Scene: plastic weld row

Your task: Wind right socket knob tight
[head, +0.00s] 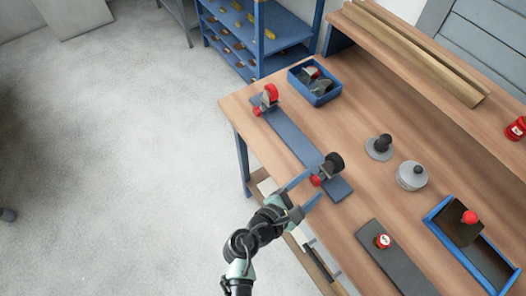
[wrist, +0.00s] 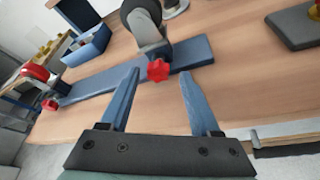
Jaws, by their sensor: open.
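The right socket knob (wrist: 158,71) is a red star-shaped knob at the front of the right socket on a blue rail (wrist: 190,54). In the head view the knob (head: 315,181) is partly hidden by my gripper. A castor with a dark wheel (head: 333,162) stands upright in that socket; it also shows in the wrist view (wrist: 142,18). My gripper (head: 313,185) is open, its two blue fingers pointing at the knob. In the wrist view the knob appears between the fingertips (wrist: 160,74). I see no clear contact.
The rail's left socket holds a red-wheeled castor (head: 270,94) with its own red knob (head: 257,111). A blue bin (head: 322,98) stands behind the rail. Grey round pieces (head: 411,176), a dark plate (head: 395,262) and a blue tray (head: 434,217) lie to the right.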

